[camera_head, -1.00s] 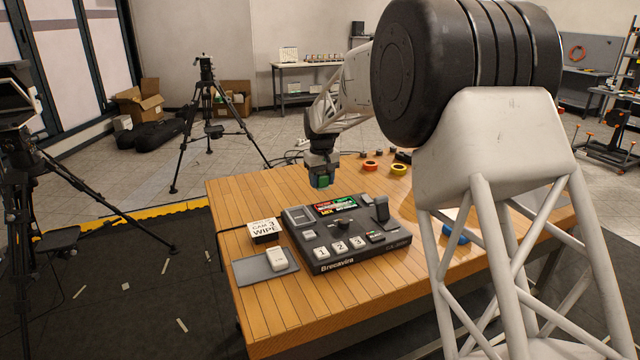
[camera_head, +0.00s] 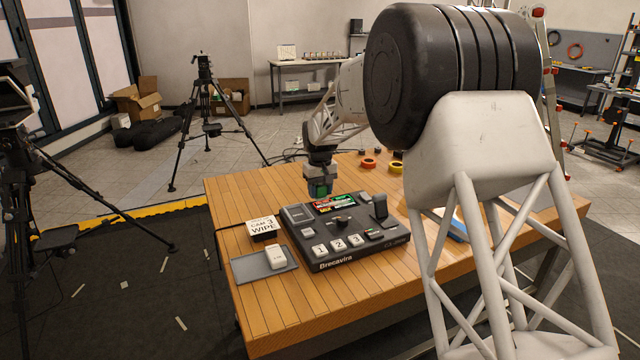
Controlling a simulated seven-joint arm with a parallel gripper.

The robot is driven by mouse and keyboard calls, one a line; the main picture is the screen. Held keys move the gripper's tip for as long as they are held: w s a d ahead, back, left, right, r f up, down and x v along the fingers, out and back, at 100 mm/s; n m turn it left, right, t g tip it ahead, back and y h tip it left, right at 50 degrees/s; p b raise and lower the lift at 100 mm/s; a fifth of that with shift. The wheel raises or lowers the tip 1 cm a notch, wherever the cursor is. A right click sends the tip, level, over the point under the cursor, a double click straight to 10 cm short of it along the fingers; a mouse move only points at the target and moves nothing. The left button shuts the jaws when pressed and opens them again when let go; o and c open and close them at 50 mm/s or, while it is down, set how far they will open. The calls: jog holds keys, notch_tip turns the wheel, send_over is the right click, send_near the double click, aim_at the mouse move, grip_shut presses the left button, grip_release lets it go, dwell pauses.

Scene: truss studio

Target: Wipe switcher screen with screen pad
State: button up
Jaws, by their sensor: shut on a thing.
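The dark switcher (camera_head: 352,238) sits on the wooden table, with big numbered buttons along its front. I cannot tell whether the block touches the screen.
A card reading "CAM 3 WIPE" (camera_head: 263,229) stands left of the switcher. A white object (camera_head: 275,256) lies on a grey mat (camera_head: 249,268) at the front left. Red (camera_head: 368,163) and yellow (camera_head: 396,168) tape rolls lie at the back. The left back table top (camera_head: 250,195) is clear.

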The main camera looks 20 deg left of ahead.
aim_at(319, 200)
jog(key=shift+f, duration=0.9)
jog(key=shift+w+d+f, duration=0.2)
jog(key=shift+f, duration=0.25)
jog(key=shift+w+d+f, duration=0.2)
jog(key=shift+f, duration=0.25)
jog(key=shift+c, duration=0.2)
jog(key=shift+w+d+f, duration=0.15)
jog(key=shift+w+d, duration=3.25)
jog(key=shift+d, duration=0.05)
jog(key=shift+s+a, duration=3.9)
jog(key=shift+a, duration=0.05)
jog(key=shift+w+d+r, duration=0.1)
jog(key=shift+r, duration=4.1)
jog(key=shift+s, duration=0.2)
